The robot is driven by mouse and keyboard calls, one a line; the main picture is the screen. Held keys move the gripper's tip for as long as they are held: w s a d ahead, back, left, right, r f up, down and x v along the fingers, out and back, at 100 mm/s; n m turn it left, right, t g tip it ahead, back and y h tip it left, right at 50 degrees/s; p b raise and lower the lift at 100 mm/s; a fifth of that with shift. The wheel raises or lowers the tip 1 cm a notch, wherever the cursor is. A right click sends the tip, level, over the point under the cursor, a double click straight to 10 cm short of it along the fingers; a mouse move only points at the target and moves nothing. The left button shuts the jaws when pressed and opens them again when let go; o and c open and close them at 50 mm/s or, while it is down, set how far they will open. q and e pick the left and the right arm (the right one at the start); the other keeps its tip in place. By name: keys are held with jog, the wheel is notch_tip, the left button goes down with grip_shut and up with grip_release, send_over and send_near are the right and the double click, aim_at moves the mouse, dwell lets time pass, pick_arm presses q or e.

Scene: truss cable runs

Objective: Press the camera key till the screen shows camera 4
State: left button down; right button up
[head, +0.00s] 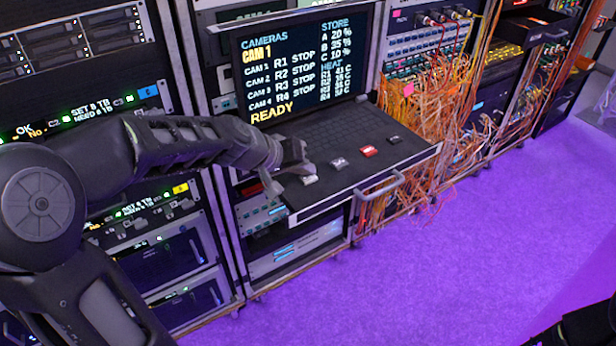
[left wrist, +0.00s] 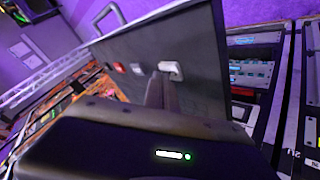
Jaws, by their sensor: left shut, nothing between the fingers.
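The screen (head: 305,62) reads CAMERAS, CAM 1 in large yellow letters, with READY at the bottom. Its list shows CAM 1 to CAM 4, each with STOP. Below it, a pulled-out dark keyboard drawer (head: 330,188) carries a row of keys. The nearest white key (head: 310,180) is right by my left gripper (head: 302,168), which is shut and empty. In the left wrist view this white key (left wrist: 172,70) shows just beyond the fingertips; I cannot tell whether they touch. No label on the keys is readable.
A grey-white key (head: 339,163), a red key (head: 368,151) and a dark key (head: 394,140) continue the row. A handle (head: 380,186) juts from the drawer front. Loose orange cables (head: 425,130) hang at its right. The purple floor (head: 440,260) in front is clear.

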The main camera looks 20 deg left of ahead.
aim_at(305, 179)
pick_arm(q)
jog(key=shift+f+b, duration=0.3)
jog(key=shift+r, duration=0.15)
dwell(0.4)
jog(key=shift+r+p, duration=0.65)
jog(key=shift+r, duration=0.1)
jog(key=shift+r, duration=0.1)
notch_tip(305, 179, up, 5)
jog(key=p, duration=0.4)
dwell(3.6)
